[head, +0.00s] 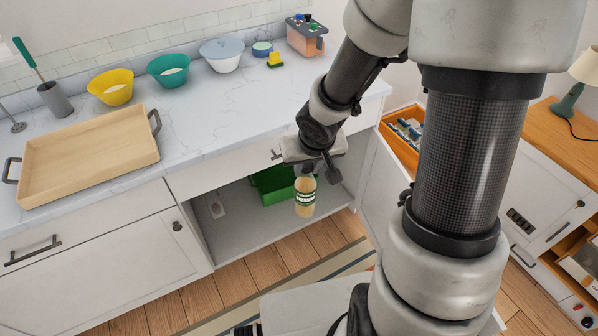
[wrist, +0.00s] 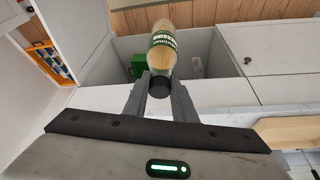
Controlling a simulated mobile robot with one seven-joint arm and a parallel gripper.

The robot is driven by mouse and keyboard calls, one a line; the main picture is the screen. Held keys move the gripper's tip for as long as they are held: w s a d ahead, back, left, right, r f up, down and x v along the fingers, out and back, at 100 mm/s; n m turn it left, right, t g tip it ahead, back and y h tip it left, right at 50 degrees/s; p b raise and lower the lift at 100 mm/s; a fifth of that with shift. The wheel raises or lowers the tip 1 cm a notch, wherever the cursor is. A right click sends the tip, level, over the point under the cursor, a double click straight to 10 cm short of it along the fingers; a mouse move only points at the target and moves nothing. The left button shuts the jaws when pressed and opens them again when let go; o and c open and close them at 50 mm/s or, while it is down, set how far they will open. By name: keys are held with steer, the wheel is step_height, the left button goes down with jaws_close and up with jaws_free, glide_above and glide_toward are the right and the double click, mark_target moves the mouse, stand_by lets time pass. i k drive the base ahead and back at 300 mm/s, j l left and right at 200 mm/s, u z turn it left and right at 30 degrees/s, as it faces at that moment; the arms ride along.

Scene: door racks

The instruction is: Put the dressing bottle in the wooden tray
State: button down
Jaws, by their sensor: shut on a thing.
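The dressing bottle (head: 305,196) has pale tan contents, a green and white label and a dark cap. My gripper (head: 309,172) is shut on it near the cap and holds it hanging roughly upright in front of the open cabinet. In the wrist view the bottle (wrist: 163,50) extends away from my gripper (wrist: 160,88), with its dark cap between the fingers. The wooden tray (head: 88,150), light wood with dark handles, sits on the counter at the left in the head view. A corner of the tray (wrist: 290,132) shows at the right in the wrist view.
A green bin (head: 272,185) stands inside the open cabinet (head: 232,222). Yellow (head: 112,87), teal (head: 170,70) and pale blue (head: 222,54) bowls line the back of the counter (head: 215,118). A grey utensil holder (head: 56,98) stands behind the tray. The counter right of the tray is clear.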

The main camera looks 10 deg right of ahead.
mark_target(92, 166)
steer(key=i+j+u, duration=0.1)
steer(key=j+u, duration=0.15)
steer(key=i+j+u, duration=0.2)
steer(key=j, duration=0.25)
steer(key=j+u, duration=0.25)
steer(key=i+j+u, duration=0.2)
steer(key=i+j, duration=0.05)
steer(key=j, duration=0.1)
